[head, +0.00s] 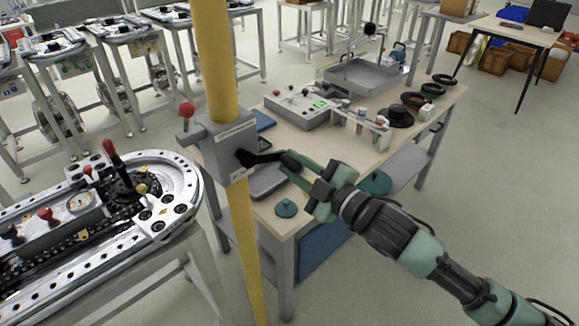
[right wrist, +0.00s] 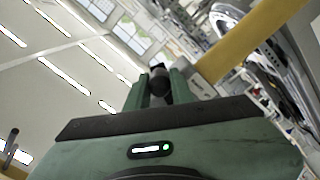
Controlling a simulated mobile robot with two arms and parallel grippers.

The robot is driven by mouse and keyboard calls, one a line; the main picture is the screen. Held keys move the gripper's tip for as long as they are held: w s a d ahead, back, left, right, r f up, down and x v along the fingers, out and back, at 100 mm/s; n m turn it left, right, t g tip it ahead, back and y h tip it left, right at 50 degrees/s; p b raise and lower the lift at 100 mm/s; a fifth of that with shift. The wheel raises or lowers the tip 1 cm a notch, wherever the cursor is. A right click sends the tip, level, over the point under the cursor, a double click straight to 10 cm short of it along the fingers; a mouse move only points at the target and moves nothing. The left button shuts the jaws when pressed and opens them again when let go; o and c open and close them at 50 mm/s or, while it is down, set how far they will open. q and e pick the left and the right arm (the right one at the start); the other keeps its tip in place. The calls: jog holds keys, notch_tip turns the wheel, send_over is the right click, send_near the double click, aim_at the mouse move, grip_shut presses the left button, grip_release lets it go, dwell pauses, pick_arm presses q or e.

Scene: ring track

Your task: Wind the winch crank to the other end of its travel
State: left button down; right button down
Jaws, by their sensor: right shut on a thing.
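The winch is a grey box (head: 224,148) on a yellow post, left of centre in the head view. Its black crank (head: 262,157) sticks out to the right from the box face, roughly level. My right gripper (head: 297,168) reaches in from the lower right and is shut on the crank's handle at its outer end. In the right wrist view the dark round handle (right wrist: 160,82) sits between the two green fingers. The fingers partly hide the handle in the head view. My left gripper is not in view.
The yellow post (head: 212,60) stands upright before a wooden workbench (head: 385,165) with a grey control box (head: 301,107) and several small parts. A ring track (head: 180,185) stands close at left. Open floor lies at right.

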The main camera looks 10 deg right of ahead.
jog(key=r+n, duration=0.1)
jog(key=p, duration=0.1)
jog(key=r+n, duration=0.1)
jog(key=shift+w+d+r+n+p, duration=0.2)
jog(key=shift+d+r+n+p, duration=0.1)
jog(key=shift+p, duration=0.1)
jog(key=shift+r+n+p, duration=0.85)
jog(key=shift+n, duration=0.45)
jog(key=c, duration=1.2)
grip_release()
jog(key=shift+a, duration=0.1)
jog(key=shift+f, duration=0.1)
